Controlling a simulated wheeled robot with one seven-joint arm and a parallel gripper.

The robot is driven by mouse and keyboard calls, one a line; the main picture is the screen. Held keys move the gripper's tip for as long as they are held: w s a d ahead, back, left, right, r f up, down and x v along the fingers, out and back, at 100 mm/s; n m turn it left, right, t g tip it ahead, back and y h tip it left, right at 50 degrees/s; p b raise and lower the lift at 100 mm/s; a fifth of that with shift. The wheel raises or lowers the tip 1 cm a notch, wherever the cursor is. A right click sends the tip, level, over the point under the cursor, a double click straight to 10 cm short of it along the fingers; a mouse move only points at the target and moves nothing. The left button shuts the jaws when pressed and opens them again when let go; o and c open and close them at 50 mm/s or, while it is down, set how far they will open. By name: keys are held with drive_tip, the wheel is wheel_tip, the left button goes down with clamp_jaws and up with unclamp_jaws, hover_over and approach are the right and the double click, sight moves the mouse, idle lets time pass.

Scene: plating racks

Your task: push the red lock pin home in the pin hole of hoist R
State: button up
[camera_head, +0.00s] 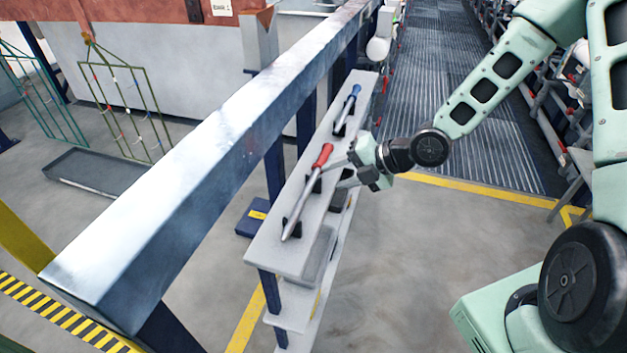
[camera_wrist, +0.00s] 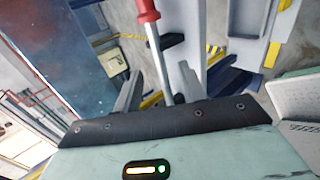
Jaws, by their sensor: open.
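The red lock pin (camera_head: 321,159) has a red handle and a long silver shaft. It lies in black cradles on a narrow grey shelf (camera_head: 272,250). Its handle (camera_wrist: 147,10) and shaft also show in the wrist view. My gripper (camera_head: 338,174) is open at the right side of the pin, just below the handle. Whether its fingers touch the pin or stand around the shaft, I cannot tell. No hoist marked R and no pin hole can be made out in either view.
A second pin with a blue handle (camera_head: 354,92) lies farther back on the shelf. A long steel beam (camera_head: 215,130) runs beside the shelf on the left. Wire racks (camera_head: 125,105) hang at the far left. Open floor (camera_head: 400,270) lies to the right of the shelf.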

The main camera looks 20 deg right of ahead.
sight(313, 182)
drive_tip(key=shift+x, duration=3.1)
drive_tip(key=shift+s+a+r, duration=0.1)
drive_tip(key=shift+s+a, duration=0.05)
drive_tip(key=shift+c, duration=0.3)
clamp_jaws()
